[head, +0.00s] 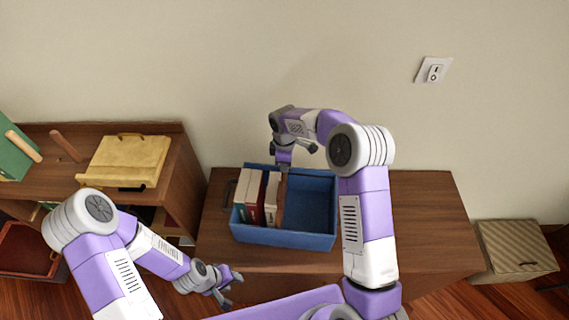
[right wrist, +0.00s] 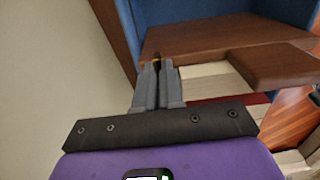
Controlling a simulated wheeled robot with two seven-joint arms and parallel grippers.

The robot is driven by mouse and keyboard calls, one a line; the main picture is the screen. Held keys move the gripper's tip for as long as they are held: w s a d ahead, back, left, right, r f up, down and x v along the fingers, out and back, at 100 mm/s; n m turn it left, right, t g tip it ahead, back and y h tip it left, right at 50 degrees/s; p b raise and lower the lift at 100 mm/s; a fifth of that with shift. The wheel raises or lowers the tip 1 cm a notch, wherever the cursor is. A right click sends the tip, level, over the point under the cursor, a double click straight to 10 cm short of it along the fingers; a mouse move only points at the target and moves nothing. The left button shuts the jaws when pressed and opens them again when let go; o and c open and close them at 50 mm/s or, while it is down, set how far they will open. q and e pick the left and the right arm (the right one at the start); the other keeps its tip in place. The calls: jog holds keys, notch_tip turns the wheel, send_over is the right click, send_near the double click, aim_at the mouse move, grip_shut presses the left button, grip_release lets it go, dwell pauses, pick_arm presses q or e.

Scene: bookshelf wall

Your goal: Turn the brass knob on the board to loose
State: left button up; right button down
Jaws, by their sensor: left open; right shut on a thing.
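My right gripper (head: 283,168) reaches down at the back edge of the blue crate, beside the books. In the right wrist view its two fingers (right wrist: 157,66) are close together, with a small sliver of the brass knob (right wrist: 156,57) showing at their tips. Most of the knob is hidden by the fingers, and its turn position cannot be read. Brown wood, which looks like the board (right wrist: 225,33), lies just beyond the fingertips. My left gripper (head: 231,287) is open and empty, low in front of the brown cabinet.
The blue crate (head: 285,239) stands on a brown cabinet (head: 430,215) and holds a few upright books (head: 250,190); its right part is empty. A yellow case (head: 125,160) lies on the left shelf. A ridged box (head: 515,247) stands at right. A switch (head: 434,72) is on the wall.

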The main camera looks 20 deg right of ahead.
jog(key=c, duration=1.3)
grip_release()
jog(key=shift+o, duration=0.2)
